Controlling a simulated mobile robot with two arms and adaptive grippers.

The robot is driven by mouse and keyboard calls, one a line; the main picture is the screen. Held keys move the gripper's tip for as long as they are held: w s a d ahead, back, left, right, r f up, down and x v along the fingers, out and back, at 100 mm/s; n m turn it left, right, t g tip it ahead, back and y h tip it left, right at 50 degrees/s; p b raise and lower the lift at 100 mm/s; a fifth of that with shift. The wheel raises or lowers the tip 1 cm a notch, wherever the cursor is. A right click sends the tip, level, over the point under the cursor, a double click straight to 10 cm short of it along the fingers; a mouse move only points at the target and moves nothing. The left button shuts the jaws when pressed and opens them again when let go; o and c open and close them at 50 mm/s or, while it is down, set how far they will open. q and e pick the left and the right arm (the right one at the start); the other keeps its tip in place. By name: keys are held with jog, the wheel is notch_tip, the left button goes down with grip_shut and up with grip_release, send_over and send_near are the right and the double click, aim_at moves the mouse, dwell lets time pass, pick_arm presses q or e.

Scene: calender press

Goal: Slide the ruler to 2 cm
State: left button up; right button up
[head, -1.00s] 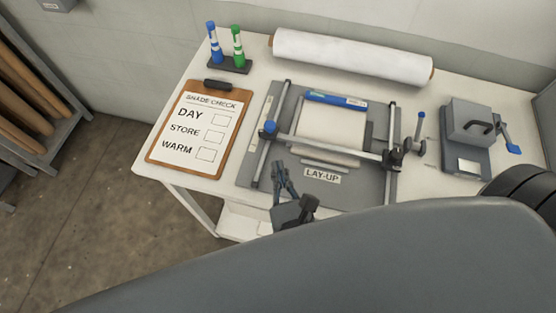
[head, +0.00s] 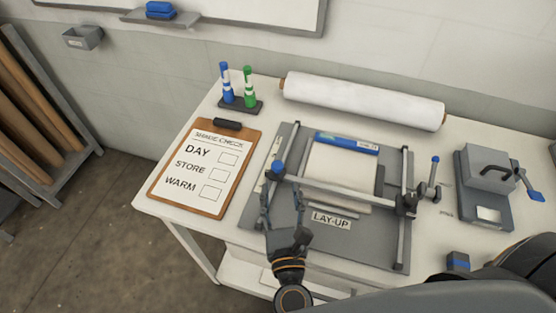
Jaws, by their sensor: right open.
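The lay-up jig (head: 383,240) is a grey board on the table with two metal side rails. A straight grey bar (head: 340,190), which looks like the sliding ruler, spans the rails. A blue knob (head: 278,169) is at its left end and a dark clamp (head: 406,206) at its right. A pale strip lies along the left rail; its marks are too small to read. My right gripper (head: 267,192) is open, its fingers pointing away from me, just below the blue knob. I cannot tell whether they touch it. My left gripper is out of view.
A clipboard (head: 207,168) lies left of the jig. A marker stand (head: 241,106) and a white roll (head: 362,101) are behind. A grey press (head: 485,185) stands at right, with a small blue-topped block (head: 458,262) in front. A blue-handled post (head: 433,175) rises beside the right rail.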

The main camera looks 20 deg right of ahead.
aim_at(278, 170)
jog(key=w, duration=0.2)
jog(key=w+p, duration=0.1)
jog(key=w, duration=0.1)
jog(key=w+d+p, duration=0.1)
jog(key=w, duration=0.1)
jog(key=shift+w+d+r, duration=0.1)
jog(key=shift+w+r, duration=0.05)
jog(key=shift+w, duration=0.2)
jog(key=shift+w+d+f, duration=0.15)
jog(key=shift+w+f, duration=0.05)
jog(key=shift+w, duration=0.6)
grip_shut()
